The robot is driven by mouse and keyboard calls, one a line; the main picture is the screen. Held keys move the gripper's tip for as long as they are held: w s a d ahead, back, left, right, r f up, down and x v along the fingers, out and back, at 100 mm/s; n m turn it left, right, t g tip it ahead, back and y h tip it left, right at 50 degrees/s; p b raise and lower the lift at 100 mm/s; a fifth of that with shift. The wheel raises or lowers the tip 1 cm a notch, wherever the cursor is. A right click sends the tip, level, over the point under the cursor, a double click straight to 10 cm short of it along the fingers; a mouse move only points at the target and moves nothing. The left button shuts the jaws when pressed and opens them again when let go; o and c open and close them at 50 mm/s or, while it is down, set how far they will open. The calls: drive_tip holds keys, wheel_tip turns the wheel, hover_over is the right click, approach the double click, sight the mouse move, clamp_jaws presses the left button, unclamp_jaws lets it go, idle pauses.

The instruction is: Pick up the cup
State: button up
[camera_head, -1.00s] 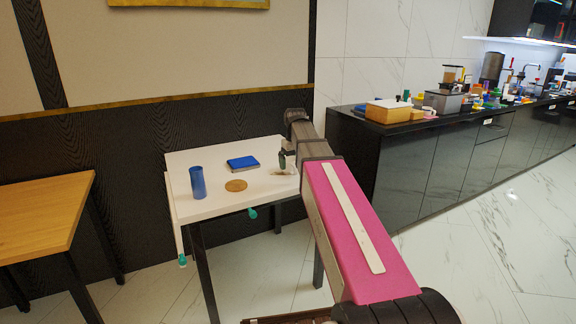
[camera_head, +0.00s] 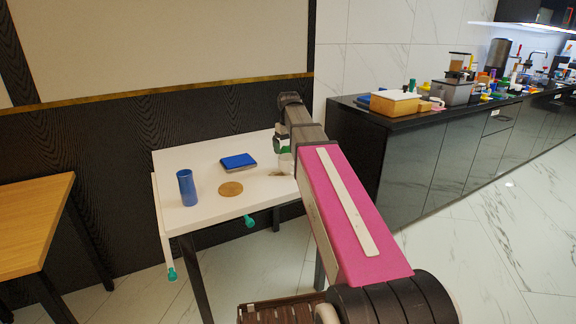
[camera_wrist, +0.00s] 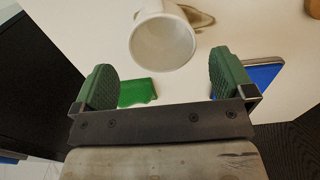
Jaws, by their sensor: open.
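A white cup (camera_wrist: 163,42) lies ahead of my gripper (camera_wrist: 166,78) in the wrist view, its round open mouth facing the camera. It sits centred just beyond the gap between the two green finger pads, with no visible contact. In the head view, a pale part of the cup (camera_head: 286,163) shows at the right side of the white table (camera_head: 215,207), beside my gripper (camera_head: 282,146); my arm hides much of this area. My gripper is open and empty.
A blue cylinder (camera_head: 186,188), a round brown coaster (camera_head: 230,189) and a blue flat box (camera_head: 238,161) are on the white table. A green flat object (camera_wrist: 137,91) shows in the wrist view. A wooden table (camera_head: 35,215) stands left; a cluttered dark counter (camera_head: 430,160) stands right.

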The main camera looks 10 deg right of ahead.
sight(288, 158)
drive_tip(key=shift+w+a+f, duration=0.1)
drive_tip(key=shift+f, duration=3.8)
drive_tip(key=c, duration=0.8)
